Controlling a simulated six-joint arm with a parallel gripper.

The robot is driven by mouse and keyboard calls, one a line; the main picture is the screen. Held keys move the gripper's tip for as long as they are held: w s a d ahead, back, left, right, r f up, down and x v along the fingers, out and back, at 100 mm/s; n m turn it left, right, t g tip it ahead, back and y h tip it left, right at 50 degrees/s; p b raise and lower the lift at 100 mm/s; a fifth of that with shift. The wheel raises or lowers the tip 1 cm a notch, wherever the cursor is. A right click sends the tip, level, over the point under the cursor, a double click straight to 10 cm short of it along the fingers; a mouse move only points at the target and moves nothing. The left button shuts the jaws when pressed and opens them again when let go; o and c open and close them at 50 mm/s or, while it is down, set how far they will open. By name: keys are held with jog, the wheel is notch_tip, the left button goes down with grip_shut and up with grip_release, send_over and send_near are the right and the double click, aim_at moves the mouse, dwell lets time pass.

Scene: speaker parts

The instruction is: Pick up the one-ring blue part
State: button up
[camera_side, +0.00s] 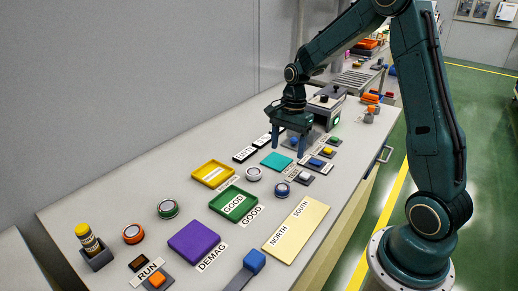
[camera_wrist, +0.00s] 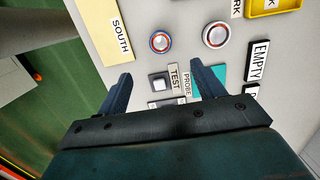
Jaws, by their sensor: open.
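A round part with a blue ring and a pale centre (camera_side: 282,189) lies on the bench beside the beige NORTH/SOUTH plate. It also shows in the wrist view (camera_wrist: 160,41), with a reddish tint at its edge; I cannot be sure of its ring count. My gripper (camera_side: 288,150) points down, open and empty, near the teal pad and the buttons. In the wrist view its fingers (camera_wrist: 163,72) are apart, with both round parts beyond them.
The beige plate (camera_side: 298,226), green GOOD tray (camera_side: 252,211), yellow tray (camera_side: 195,176) and purple DEMAG block (camera_side: 194,241) surround the parts. Green (camera_side: 168,208) and orange (camera_side: 132,233) round parts lie farther left. The teal pad (camera_side: 276,160) and a TEST button (camera_wrist: 158,83) are near the fingers.

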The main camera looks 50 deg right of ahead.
jog(key=shift+f, duration=0.15)
send_over(282, 187)
jog(key=shift+d+f, duration=0.15)
jog(key=shift+f, duration=1.95)
jog(key=shift+d+f, duration=0.15)
jog(key=shift+f, duration=1.95)
jog(key=shift+f, duration=0.1)
jog(key=shift+a+f, duration=0.2)
jog(key=shift+f, duration=2.3)
jog(key=c, duration=1.2)
jog(key=shift+c, duration=0.2)
jog(key=shift+r, duration=0.15)
